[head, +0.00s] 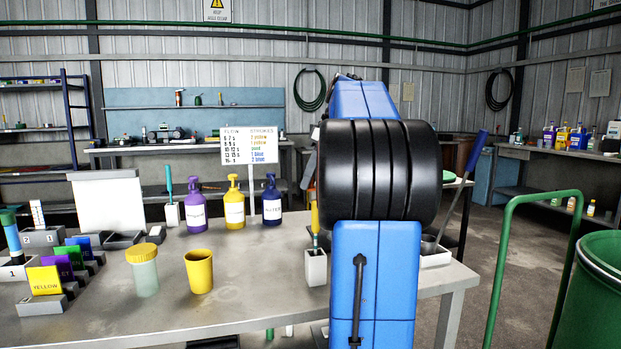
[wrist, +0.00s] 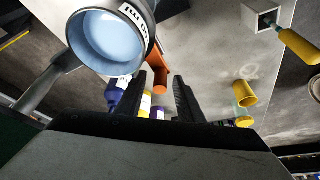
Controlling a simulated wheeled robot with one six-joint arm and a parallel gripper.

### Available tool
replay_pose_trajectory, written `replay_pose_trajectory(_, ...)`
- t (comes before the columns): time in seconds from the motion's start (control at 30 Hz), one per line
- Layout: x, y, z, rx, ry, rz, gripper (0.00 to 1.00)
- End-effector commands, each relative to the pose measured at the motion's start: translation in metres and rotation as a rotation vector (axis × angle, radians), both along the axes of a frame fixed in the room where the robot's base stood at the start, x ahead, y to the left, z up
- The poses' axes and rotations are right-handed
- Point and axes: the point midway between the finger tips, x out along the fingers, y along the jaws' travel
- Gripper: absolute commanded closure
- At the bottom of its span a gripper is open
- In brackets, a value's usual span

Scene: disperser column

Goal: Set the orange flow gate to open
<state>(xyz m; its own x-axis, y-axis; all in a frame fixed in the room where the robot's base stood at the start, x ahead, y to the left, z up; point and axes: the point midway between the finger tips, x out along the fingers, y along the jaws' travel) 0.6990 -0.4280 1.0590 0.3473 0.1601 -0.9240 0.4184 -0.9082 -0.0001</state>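In the wrist view, my gripper (wrist: 160,76) is open, with its two dark fingers apart. The orange flow gate (wrist: 157,58) shows beside the grey cup (wrist: 149,14), which holds pale blue liquid and has a printed label. The gate's round orange end appears between my fingertips. I cannot tell whether either finger touches it. Part of the gate is hidden by the cup, so its setting cannot be read. In the head view, my blue and black arm hides the gate and my gripper.
On the grey table (head: 240,290) stand purple (head: 196,207), yellow (head: 234,203) and blue (head: 271,200) pump bottles, a yellow cup (head: 199,271), a jar with a yellow lid (head: 143,268) and a flow chart (head: 249,145). A green drum (head: 590,300) stands at right.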

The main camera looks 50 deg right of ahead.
Motion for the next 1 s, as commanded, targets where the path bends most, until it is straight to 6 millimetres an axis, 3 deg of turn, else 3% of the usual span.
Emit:
replay_pose_trajectory(0.07,0.0,0.0,0.0,0.0,0.0,0.0,0.66)
replay_pose_trajectory(0.2,0.0,0.0,0.0,0.0,0.0,0.0,0.99)
replay_pose_trajectory(0.43,0.002,0.003,0.001,-0.001,-0.001,0.001,1.0)
replay_pose_trajectory(0.73,0.018,0.028,0.001,-0.002,-0.003,0.002,1.0)
replay_pose_trajectory(1.0,0.017,0.029,0.0,0.001,0.002,0.001,1.0)
